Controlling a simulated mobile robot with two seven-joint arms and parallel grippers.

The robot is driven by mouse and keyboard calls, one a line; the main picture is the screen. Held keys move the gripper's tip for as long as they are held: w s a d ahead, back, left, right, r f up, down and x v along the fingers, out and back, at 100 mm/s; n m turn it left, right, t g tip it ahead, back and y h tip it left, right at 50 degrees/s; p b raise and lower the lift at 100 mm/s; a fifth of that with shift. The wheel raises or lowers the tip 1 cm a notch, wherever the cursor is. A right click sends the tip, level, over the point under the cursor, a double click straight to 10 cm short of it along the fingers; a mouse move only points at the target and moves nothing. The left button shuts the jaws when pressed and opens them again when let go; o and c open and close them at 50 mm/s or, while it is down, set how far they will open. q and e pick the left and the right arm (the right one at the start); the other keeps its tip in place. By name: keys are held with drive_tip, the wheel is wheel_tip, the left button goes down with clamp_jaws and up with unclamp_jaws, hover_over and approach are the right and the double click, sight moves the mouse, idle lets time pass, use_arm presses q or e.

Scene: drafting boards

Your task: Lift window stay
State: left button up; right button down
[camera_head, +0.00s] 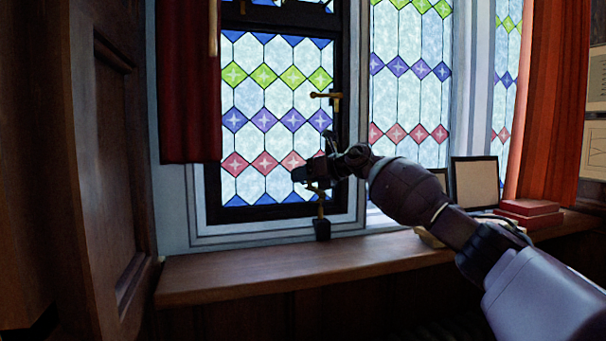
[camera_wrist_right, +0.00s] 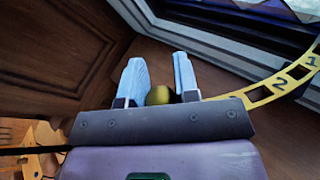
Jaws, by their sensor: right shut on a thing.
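The window stay is a curved brass bar (camera_wrist_right: 258,96) with dark numbers and holes, running right from my right gripper in the right wrist view. A rounded brass end (camera_wrist_right: 159,95) sits between the two pale fingers of my right gripper (camera_wrist_right: 159,65), which is shut on it. In the head view, my right gripper (camera_head: 308,178) is in front of the lower part of the dark-framed window, and a short brass piece (camera_head: 320,205) shows below it. The gripper hides most of the stay there. My left gripper is not in view.
The stained-glass window (camera_head: 265,110) has a brass handle (camera_head: 330,97) at its right side. A wooden sill (camera_head: 290,275) runs below, mostly clear at left. Red books (camera_head: 530,212) and a picture frame (camera_head: 475,182) stand at right. A red curtain (camera_head: 188,90) hangs at left.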

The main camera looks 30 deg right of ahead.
drive_tip(key=shift+r, duration=0.1)
drive_tip(key=c, duration=1)
unclamp_jaws()
drive_tip(key=shift+o, duration=0.3)
drive_tip(key=b+v, duration=0.2)
drive_tip(key=v, duration=0.8)
drive_tip(key=shift+s+d, duration=0.25)
drive_tip(key=shift+s, duration=0.05)
drive_tip(key=shift+r, duration=0.1)
